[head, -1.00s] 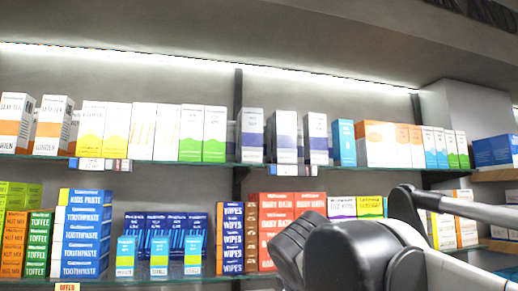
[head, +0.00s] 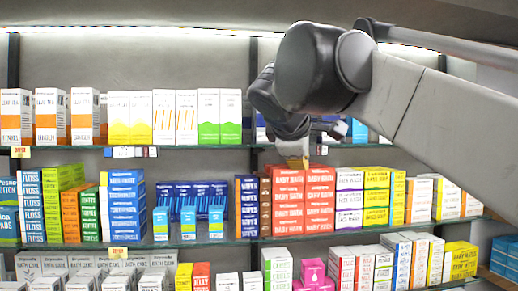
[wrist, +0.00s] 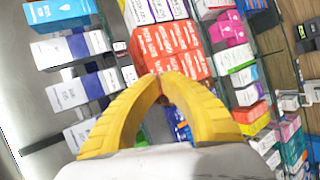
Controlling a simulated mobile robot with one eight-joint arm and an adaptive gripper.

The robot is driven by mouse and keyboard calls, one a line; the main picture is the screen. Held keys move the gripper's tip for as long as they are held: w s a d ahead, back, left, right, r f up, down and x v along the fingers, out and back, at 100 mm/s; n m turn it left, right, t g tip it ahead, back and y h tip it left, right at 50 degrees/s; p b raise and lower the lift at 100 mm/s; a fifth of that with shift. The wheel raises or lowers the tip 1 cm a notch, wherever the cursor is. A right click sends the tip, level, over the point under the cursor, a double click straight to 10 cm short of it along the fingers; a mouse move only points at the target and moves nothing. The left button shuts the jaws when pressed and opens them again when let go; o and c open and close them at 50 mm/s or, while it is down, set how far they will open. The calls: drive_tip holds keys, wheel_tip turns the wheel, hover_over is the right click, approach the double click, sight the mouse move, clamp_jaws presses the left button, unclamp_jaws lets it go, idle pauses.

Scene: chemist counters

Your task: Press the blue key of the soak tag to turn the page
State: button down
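My gripper (head: 297,163) is raised in front of the shelves, its yellow fingertips over the top of the red baby bath boxes (head: 286,205). In the wrist view the two yellow fingers of my gripper (wrist: 157,84) meet at their tips, with nothing visible between them. A small white shelf tag (wrist: 120,47) shows past the fingers, near the shelf edge. Another white-and-blue tag (head: 130,152) hangs on the upper shelf edge at the left.
The upper glass shelf (head: 180,148) holds white cartons with orange, yellow and green bands. The middle shelf has blue toothpaste boxes (head: 123,200) and yellow boxes (head: 376,197). Lower cartons stand closely packed. My arm covers the upper right.

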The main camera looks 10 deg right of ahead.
drive_tip(key=w+p, duration=0.2)
drive_tip(key=w, duration=0.6)
drive_tip(key=shift+w, duration=0.4)
drive_tip(key=shift+w, duration=0.15)
idle(1.2)
drive_tip(key=shift+w, duration=0.3)
drive_tip(key=shift+w+p, duration=0.45)
drive_tip(key=shift+p, duration=0.15)
idle(0.6)
drive_tip(key=shift+s, duration=0.9)
